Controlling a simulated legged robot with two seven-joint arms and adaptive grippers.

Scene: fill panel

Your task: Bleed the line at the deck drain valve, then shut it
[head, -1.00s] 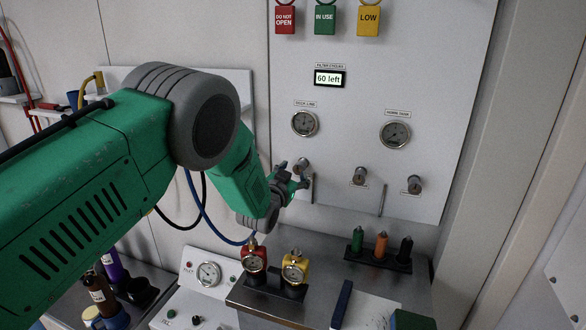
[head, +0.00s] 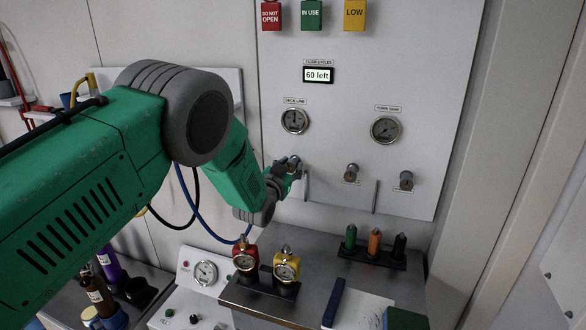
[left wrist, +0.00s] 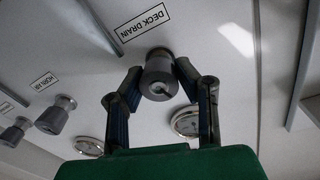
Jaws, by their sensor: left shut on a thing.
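The deck drain valve is a grey round knob (left wrist: 158,80) beside the DECK DRAIN label (left wrist: 143,27) in the left wrist view. My left gripper (left wrist: 160,72) is shut on this knob, one finger on each side. In the head view the left gripper (head: 288,170) reaches the left valve of the white panel (head: 345,80) and largely hides it. The deck line gauge (head: 295,120) is above that valve. My right gripper is in neither view.
Two more valves (head: 351,171) (head: 406,181) are to the right on the panel. Above hang red, green and yellow tags (head: 312,14). A display (head: 318,75) reads "60 left". Below, a grey bench top (head: 315,262) holds red and yellow gauged units (head: 286,268) and several coloured bottles (head: 374,243).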

